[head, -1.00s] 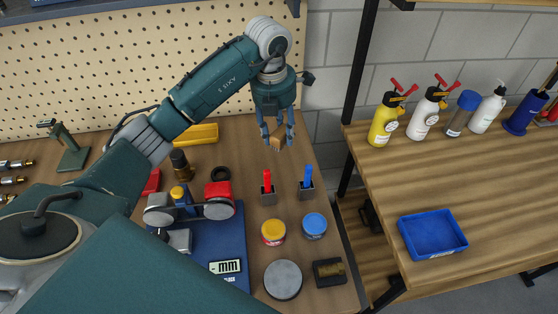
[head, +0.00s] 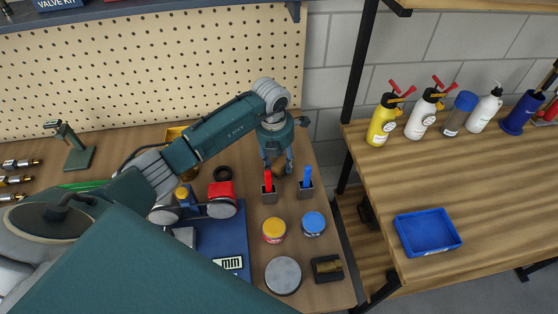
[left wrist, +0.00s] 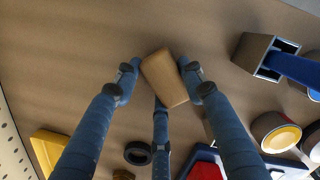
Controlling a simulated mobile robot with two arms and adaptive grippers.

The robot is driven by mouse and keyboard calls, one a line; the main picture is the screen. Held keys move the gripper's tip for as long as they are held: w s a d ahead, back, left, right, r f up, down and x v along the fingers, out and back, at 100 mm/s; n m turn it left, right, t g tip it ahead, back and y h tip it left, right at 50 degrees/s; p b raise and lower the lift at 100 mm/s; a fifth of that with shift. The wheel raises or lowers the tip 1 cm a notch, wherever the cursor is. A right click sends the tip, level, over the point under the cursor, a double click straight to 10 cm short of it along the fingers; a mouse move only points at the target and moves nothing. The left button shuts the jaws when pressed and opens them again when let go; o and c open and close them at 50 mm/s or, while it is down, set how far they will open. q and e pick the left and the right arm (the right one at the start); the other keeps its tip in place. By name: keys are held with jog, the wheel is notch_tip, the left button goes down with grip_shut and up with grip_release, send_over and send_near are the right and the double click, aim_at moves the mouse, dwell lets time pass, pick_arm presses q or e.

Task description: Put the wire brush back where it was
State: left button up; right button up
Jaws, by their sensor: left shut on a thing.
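My left gripper (head: 278,165) is shut on a tan wooden block, probably the wire brush (left wrist: 165,78). In the left wrist view the block sits tilted between the fingertips; no bristles show. In the head view the fingers are low over the wooden bench, just behind the holders with the red handle (head: 268,186) and the blue handle (head: 306,183). The held block is mostly hidden there by the fingers and the red handle. I cannot tell whether it touches the bench. My right gripper is not in view.
A yellow-lidded tin (head: 274,230), a blue-lidded tin (head: 314,223), a grey disc (head: 283,276) and a black holder with a brass-coloured piece (head: 327,268) stand nearer. A black ring (head: 223,173) lies to the left. The pegboard (head: 150,75) rises behind. A blue tray (head: 428,232) is on the right-hand table.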

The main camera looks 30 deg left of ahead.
aim_at(276, 163)
pick_arm(q)
jog(key=shift+f, duration=0.2)
jog(key=o, duration=1)
jog(key=shift+r, duration=0.1)
jog(key=shift+o, duration=0.2)
jog(key=shift+r, duration=0.1)
jog(key=shift+r, duration=0.2)
notch_tip(276, 163, up, 12)
jog(key=s+b, duration=0.1)
jog(key=b, duration=0.1)
jog(key=shift+s+f+b, duration=0.15)
jog(key=shift+s+b, duration=0.1)
jog(key=shift+b, duration=0.15)
jog(key=shift+a, duration=0.1)
